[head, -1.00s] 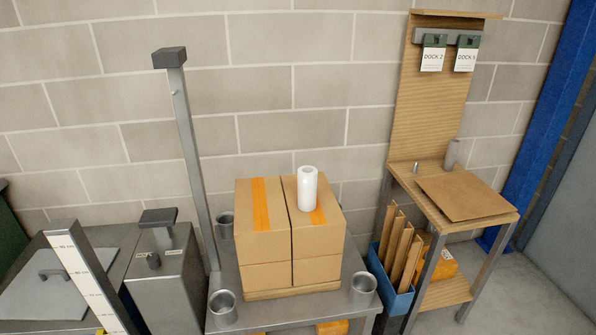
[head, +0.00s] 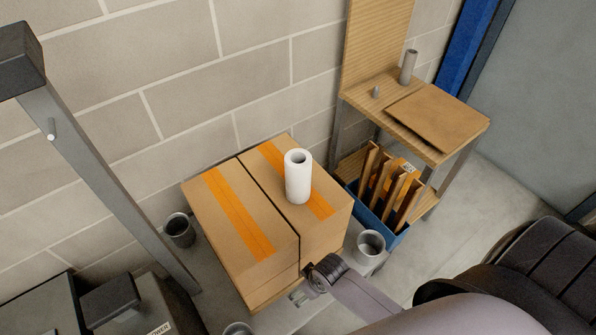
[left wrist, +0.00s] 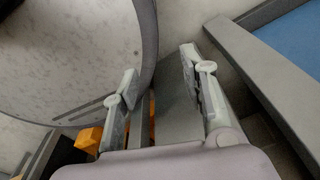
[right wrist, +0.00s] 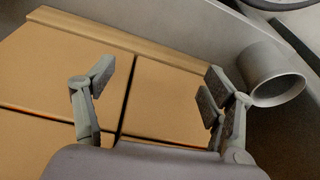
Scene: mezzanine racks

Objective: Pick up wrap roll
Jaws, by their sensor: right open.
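The white wrap roll (head: 298,180) stands upright on top of the right-hand cardboard box (head: 324,235) in the head view. My right gripper (head: 305,285) is low at the front right of the boxes, below and in front of the roll. In the right wrist view my right gripper (right wrist: 160,78) is open and empty, with box sides (right wrist: 165,105) beyond its fingers. The roll does not show in either wrist view. My left gripper (left wrist: 158,75) shows only in the left wrist view, with its fingers apart and nothing between them.
The boxes stand on a grey table with metal cups (head: 370,246) and (head: 179,230) beside them. A grey post (head: 105,185) rises at the left. A blue bin (head: 390,238) of cardboard sheets and a wooden stand (head: 425,140) are at the right. The space above the roll is clear.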

